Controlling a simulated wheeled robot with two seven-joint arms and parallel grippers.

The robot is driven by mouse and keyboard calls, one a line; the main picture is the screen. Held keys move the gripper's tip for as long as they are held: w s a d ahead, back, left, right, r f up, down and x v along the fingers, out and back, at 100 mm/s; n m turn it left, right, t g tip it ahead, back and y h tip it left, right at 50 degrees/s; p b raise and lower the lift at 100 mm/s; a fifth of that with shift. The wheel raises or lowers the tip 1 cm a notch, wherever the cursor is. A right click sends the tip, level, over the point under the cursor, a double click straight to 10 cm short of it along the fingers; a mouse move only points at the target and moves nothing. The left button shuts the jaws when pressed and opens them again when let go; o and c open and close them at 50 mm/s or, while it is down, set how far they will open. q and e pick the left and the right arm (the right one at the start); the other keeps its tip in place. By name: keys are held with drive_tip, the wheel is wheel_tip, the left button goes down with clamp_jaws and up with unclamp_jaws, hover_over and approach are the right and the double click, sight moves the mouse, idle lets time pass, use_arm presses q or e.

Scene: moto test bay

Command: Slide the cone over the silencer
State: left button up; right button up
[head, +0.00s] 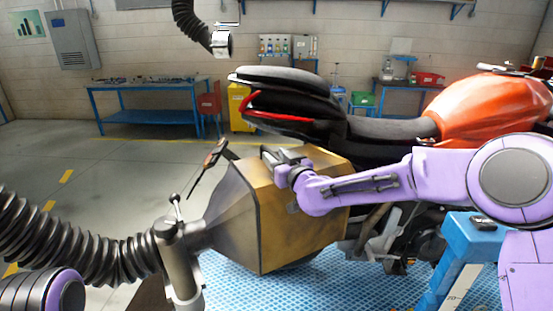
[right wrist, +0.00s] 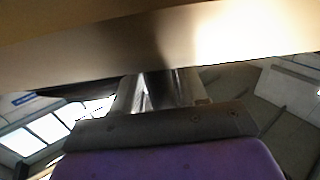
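The cone (head: 285,218) is a large yellow-brown, flat-sided hood in the middle of the head view. Its narrow end points left, to a ribbed dark hose. Its wide end faces the rear of the motorcycle. The silencer cannot be made out; the cone and my right arm cover that area. My right gripper (head: 272,155) is at the cone's upper edge, its fingers close to or touching it. In the right wrist view, the metal fingers (right wrist: 157,90) reach a tan panel; whether they are closed on anything is unclear. My left gripper is out of view.
The hose (head: 85,245) meets the cone at a grey stand (head: 180,265). The orange motorcycle (head: 490,105) stands to the right, near a blue stand (head: 470,250). A blue workbench (head: 150,115) is at the back left. Open floor lies left of the cone.

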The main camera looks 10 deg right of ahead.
drive_tip(key=shift+s+d, duration=0.1)
drive_tip(key=shift+s, duration=0.2)
drive_tip(key=b+v, duration=0.4)
drive_tip(key=v, duration=0.6)
drive_tip(key=s+d+f+m+g+h, duration=0.2)
drive_tip(key=s+d+f+m, duration=0.15)
drive_tip(key=f, duration=0.65)
drive_tip(key=s+d+f+m+g+h, duration=0.2)
drive_tip(key=s+f+m, duration=0.2)
drive_tip(key=f, duration=0.6)
drive_tip(key=s+d+f+m+g+h, duration=0.2)
drive_tip(key=s+d+f+m, duration=0.1)
drive_tip(key=f, duration=0.7)
drive_tip(key=s+d+f+g, duration=0.1)
drive_tip(key=s+f+g, duration=0.1)
drive_tip(key=s+f, duration=0.4)
drive_tip(key=s+d+f+g+h, duration=0.1)
drive_tip(key=s+f, duration=0.5)
drive_tip(key=s, duration=0.7)
drive_tip(key=s+d+f+g+h, duration=0.1)
drive_tip(key=s+d+f+g, duration=0.2)
drive_tip(key=s, duration=0.7)
wheel_tip(320, 180, down, 4)
drive_tip(key=shift+r+g, duration=0.1)
drive_tip(key=shift+g, duration=1)
